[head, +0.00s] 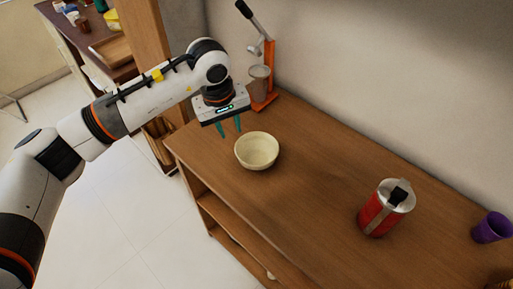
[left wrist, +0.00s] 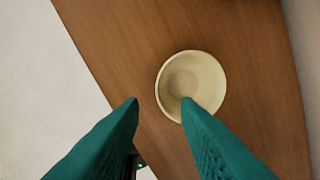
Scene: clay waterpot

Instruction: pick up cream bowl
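The cream bowl (head: 257,151) stands upright and empty on the wooden counter (head: 300,205), near its left end. It also shows in the left wrist view (left wrist: 190,82), just beyond my fingertips. My left gripper (head: 230,129) hangs above the counter at the upper left of the bowl, with its teal fingers pointing down. In the left wrist view its two fingers (left wrist: 161,101) are spread apart with nothing between them. The right fingertip overlaps the bowl's lower rim in that picture; I cannot tell whether they touch. My right gripper is not in view.
An orange juicer press (head: 268,75) stands behind the gripper by the wall. A red canister (head: 385,208) and a purple cup (head: 491,228) stand to the right. The counter between bowl and canister is clear. Its left edge drops to a white floor (head: 115,215).

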